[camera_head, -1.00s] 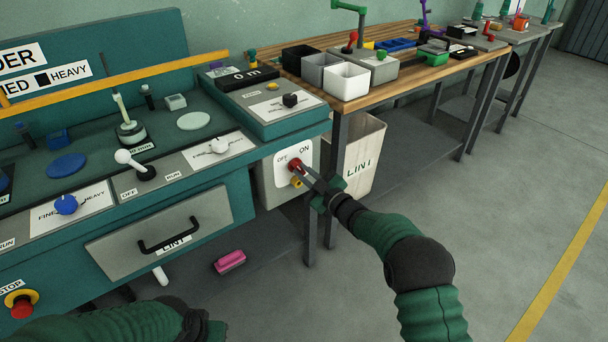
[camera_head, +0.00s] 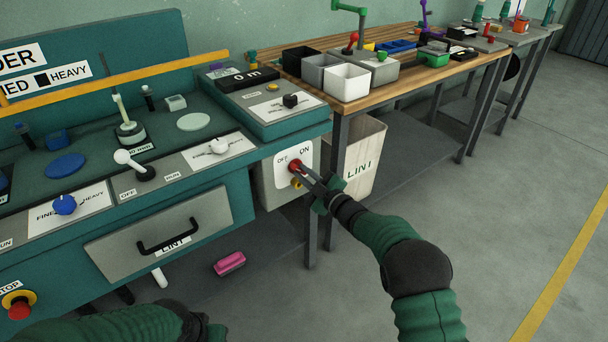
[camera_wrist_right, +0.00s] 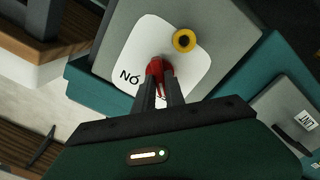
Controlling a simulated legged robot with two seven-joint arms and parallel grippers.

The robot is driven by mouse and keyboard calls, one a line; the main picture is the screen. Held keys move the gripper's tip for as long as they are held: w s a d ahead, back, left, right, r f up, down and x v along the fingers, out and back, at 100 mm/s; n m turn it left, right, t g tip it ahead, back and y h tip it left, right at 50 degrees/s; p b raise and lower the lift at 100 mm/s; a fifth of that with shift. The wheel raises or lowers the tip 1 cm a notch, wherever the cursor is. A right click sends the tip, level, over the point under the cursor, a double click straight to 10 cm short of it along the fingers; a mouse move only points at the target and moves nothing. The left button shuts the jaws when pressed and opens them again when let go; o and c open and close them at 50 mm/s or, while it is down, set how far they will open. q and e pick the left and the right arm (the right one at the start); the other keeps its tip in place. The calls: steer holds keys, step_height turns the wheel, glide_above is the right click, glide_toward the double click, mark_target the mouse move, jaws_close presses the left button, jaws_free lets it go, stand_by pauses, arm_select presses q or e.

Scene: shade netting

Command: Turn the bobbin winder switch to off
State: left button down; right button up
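A red switch knob (camera_head: 295,167) sits on a white plate marked OFF and ON, on the grey box at the end of the teal machine. In the head view OFF is at the plate's upper left and ON at its upper right. My right gripper (camera_head: 305,173) reaches it from the lower right. In the right wrist view its two fingers (camera_wrist_right: 160,88) are closed around the red knob (camera_wrist_right: 155,68), which partly hides behind them. I cannot tell which way the knob points. My left arm shows at the lower left; its fingers cannot be made out.
A yellow ring button (camera_wrist_right: 183,41) sits beside the knob. A LINT bin (camera_head: 366,160) stands right behind the grey box, under the wooden workbench (camera_head: 412,76). A display on the machine (camera_head: 247,76) reads On. A pink brush (camera_head: 229,263) lies on the floor. The floor to the right is clear.

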steer(key=o, duration=0.4)
steer(key=shift+f, duration=0.3)
steer(key=shift+o, duration=0.2)
steer(key=shift+r, duration=0.15)
steer(key=shift+s+d+r, duration=0.1)
steer(key=p+v, duration=0.5)
steer(key=v, duration=1.1)
steer(key=shift+s, duration=0.25)
steer(key=shift+d, duration=0.2)
